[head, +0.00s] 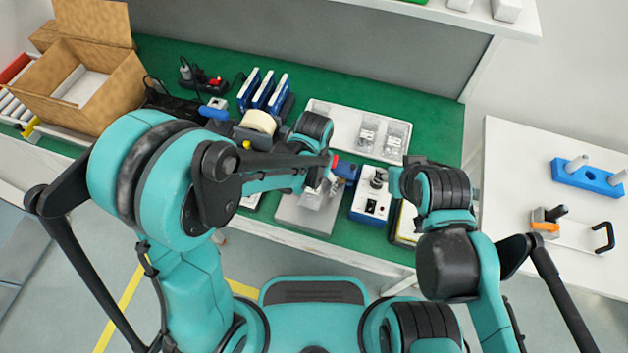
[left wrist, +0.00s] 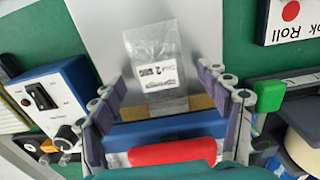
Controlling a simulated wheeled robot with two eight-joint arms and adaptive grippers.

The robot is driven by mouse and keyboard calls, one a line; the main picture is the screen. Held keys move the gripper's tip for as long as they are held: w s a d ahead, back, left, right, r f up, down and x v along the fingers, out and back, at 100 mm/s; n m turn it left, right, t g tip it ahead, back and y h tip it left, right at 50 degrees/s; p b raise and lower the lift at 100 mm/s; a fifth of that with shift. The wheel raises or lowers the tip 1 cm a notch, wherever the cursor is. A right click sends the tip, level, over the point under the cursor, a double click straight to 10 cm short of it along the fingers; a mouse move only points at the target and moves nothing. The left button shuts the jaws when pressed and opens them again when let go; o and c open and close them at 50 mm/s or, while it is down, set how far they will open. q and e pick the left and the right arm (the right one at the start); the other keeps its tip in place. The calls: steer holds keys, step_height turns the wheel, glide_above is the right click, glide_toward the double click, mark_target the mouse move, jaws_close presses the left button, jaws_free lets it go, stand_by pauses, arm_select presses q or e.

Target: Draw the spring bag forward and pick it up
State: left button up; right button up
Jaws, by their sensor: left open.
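The spring bag is a clear plastic bag with a white printed label (left wrist: 155,62). It lies on a grey plate (left wrist: 203,35) in the left wrist view. In the head view a pale bag (head: 312,198) shows on the grey plate (head: 300,216), partly covered by my left gripper (head: 325,188). In the left wrist view my left gripper (left wrist: 165,105) is open, its fingers on either side of the bag's near end. I cannot tell whether they touch it. My right gripper is hidden behind its own arm in the head view.
A white tray (head: 345,128) with clear bags stands behind. A white switch box (head: 371,207) is right of the plate. Blue-and-white upright items (head: 263,92), a tape roll (head: 258,122) and a cardboard box (head: 85,85) stand to the left. The bench's front edge is close.

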arm_select(q)
steer(key=shift+f, duration=0.1)
steer(key=c, duration=1.2)
steer(key=shift+s, duration=0.1)
steer(key=shift+c, duration=0.2)
